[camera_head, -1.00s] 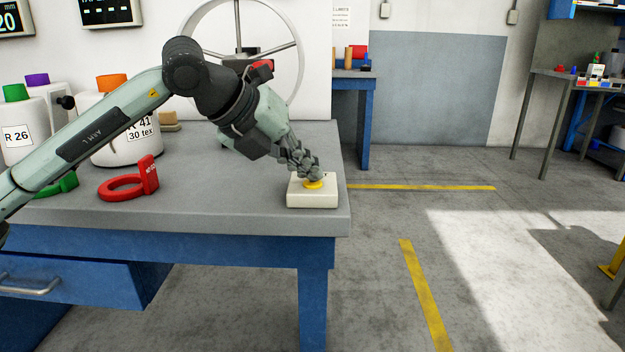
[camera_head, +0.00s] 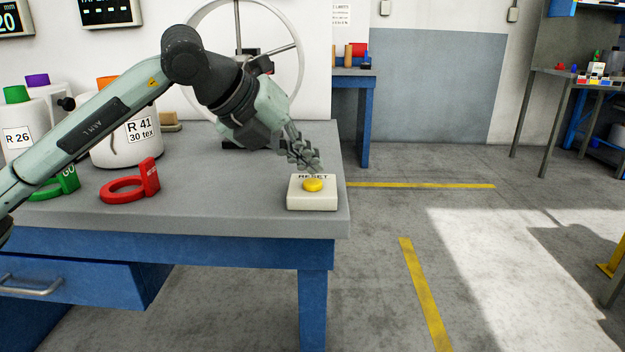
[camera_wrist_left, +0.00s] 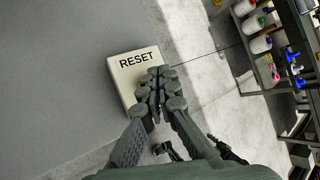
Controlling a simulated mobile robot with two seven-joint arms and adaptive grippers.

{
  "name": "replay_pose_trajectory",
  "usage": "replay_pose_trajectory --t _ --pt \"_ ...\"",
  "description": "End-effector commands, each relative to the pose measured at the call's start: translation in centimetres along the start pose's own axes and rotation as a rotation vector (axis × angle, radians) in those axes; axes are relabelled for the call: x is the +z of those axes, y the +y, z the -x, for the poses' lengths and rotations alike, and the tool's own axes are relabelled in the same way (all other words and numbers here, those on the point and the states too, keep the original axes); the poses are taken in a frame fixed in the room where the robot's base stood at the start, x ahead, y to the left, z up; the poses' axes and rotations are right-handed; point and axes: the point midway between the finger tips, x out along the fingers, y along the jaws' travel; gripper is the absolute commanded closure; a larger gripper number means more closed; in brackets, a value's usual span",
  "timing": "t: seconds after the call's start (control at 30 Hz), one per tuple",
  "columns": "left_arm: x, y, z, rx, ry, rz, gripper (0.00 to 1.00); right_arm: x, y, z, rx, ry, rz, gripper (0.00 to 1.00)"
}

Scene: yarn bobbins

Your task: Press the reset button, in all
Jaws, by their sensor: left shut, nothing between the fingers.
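The reset button is a yellow round cap (camera_head: 313,185) on a cream box (camera_head: 312,201) marked RESET, at the front right corner of the grey table. My left gripper (camera_head: 314,168) is shut and empty, with its fingertips above and just behind the yellow cap, apparently apart from it. In the left wrist view the box (camera_wrist_left: 124,84) shows its RESET lettering, and my shut fingers (camera_wrist_left: 160,80) hide the yellow cap. My right gripper is in neither view.
On the grey table (camera_head: 230,200) lie a red ring gauge (camera_head: 125,189) and a green one (camera_head: 68,184). White bobbins, including R 41 (camera_head: 125,150), and a large wheel (camera_head: 300,60) stand behind. The table's right edge is close to the box; open floor lies beyond.

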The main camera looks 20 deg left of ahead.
Motion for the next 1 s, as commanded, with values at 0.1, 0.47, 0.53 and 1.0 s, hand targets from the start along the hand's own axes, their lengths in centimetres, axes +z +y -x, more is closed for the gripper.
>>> replay_pose_trajectory --t 0.1,0.47,0.53,1.0 --pt "0.3 -0.3 0.4 -0.001 -0.001 0.000 1.00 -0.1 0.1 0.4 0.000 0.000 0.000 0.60" --pt "2.1 -2.2 2.9 -0.002 -0.001 0.000 1.00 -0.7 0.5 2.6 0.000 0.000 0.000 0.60" --pt "2.4 -2.5 3.3 -0.001 -0.001 0.000 1.00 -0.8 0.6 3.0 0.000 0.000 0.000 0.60" --pt "2.5 -2.5 3.5 0.000 -0.001 0.000 1.00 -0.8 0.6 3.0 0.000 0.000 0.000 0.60"
